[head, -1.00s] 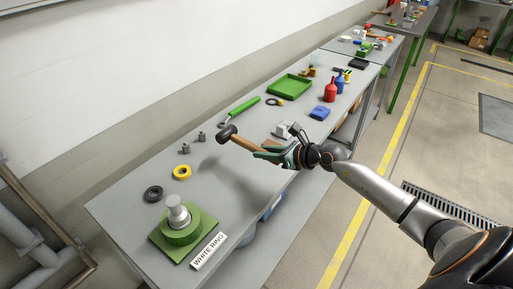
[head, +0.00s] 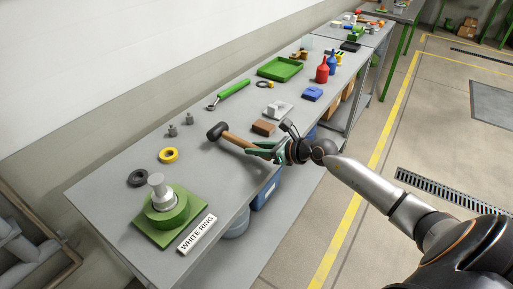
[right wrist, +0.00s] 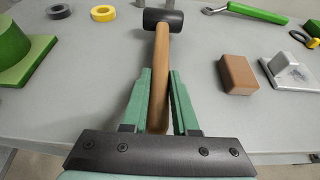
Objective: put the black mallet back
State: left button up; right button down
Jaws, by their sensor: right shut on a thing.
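The black mallet has a black head (head: 217,131) and a wooden handle (head: 238,140). My right gripper (head: 264,150) is shut on the handle. In the right wrist view the handle (right wrist: 162,60) passes between the green fingers (right wrist: 160,80), with the head beyond them. The mallet lies roughly level, low over the grey workbench (head: 205,165) or resting on it; I cannot tell which. My left gripper is out of view.
A brown block (head: 263,128) and a grey block piece (head: 278,110) are close to the gripper. A yellow ring (head: 168,155), a black ring (head: 138,178) and a green stand (head: 176,222) with a WHITE RING label (head: 197,235) are nearer. A green-handled tool (head: 233,89) lies toward the wall.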

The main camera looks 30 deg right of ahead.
jog(key=shift+f+b, duration=0.9)
jog(key=shift+f, duration=0.1)
dwell(0.4)
jog(key=c, duration=0.7)
grip_release()
jog(key=shift+o, duration=0.9)
jog(key=shift+f, duration=0.2)
jog(key=o, duration=0.4)
jog(key=shift+r, duration=0.1)
jog(key=shift+s+d, duration=0.15)
jog(key=shift+s, duration=0.15)
jog(key=shift+v, duration=2.05)
jog(key=shift+s+d+r, duration=0.2)
jog(key=shift+s+r, duration=0.15)
jog(key=shift+s, duration=0.15)
